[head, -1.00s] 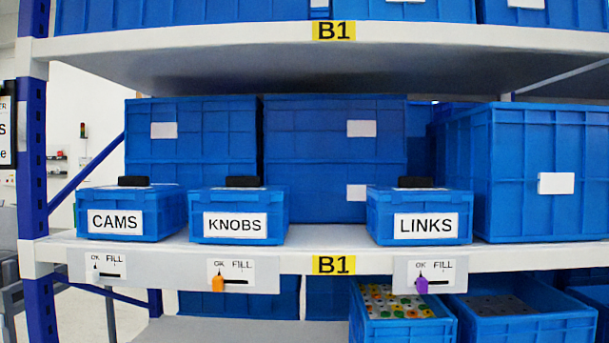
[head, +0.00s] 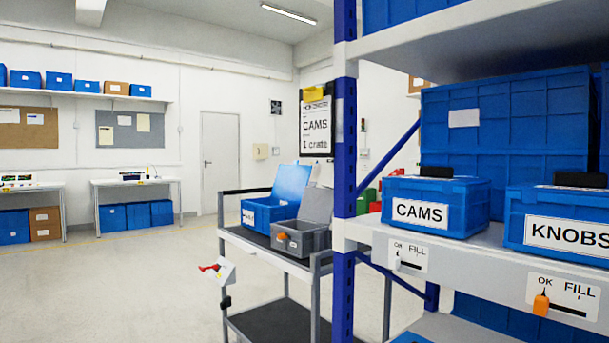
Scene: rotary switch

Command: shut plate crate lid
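A blue crate (head: 262,216) stands on the cart with its blue lid (head: 292,184) raised. Its white label is too small to read. Beside it, nearer the shelf, a grey crate (head: 303,246) also has its grey lid (head: 317,203) raised. I cannot tell which of the two is the plate crate. A small orange part shows at the grey crate's front. Neither of my grippers is in view.
The shelf post (head: 344,200) and bins labelled CAMS (head: 430,205) and KNOBS (head: 558,219) stand at right. Floor at left is clear.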

